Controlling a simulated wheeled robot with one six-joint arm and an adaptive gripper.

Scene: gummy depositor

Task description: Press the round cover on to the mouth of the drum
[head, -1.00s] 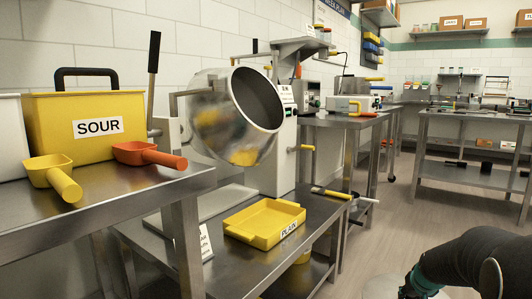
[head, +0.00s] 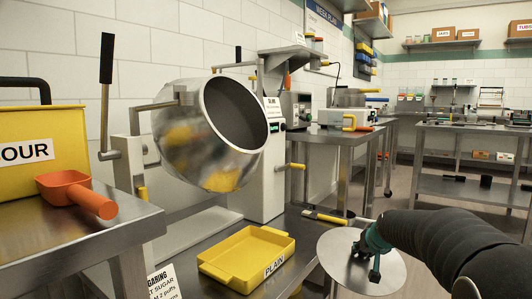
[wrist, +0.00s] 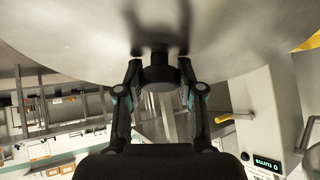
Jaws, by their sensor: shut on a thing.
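The steel drum (head: 185,145) is tilted on its machine, its round open mouth (head: 240,112) facing right and upward. The round cover (head: 336,262) is a flat metal disc to the lower right of the drum, well apart from the mouth. My gripper (head: 374,250) is shut on the cover's dark central knob (wrist: 160,76). In the wrist view the cover (wrist: 75,40) fills the top, with a finger on each side of the knob.
A yellow PLAIN tray (head: 245,255) lies on the steel bench below the drum. A tall lever (head: 106,75) stands left of the drum. An orange scoop (head: 75,192) and yellow SOUR bin (head: 45,140) are on the left table. A yellow-handled tool (head: 325,217) lies behind the cover.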

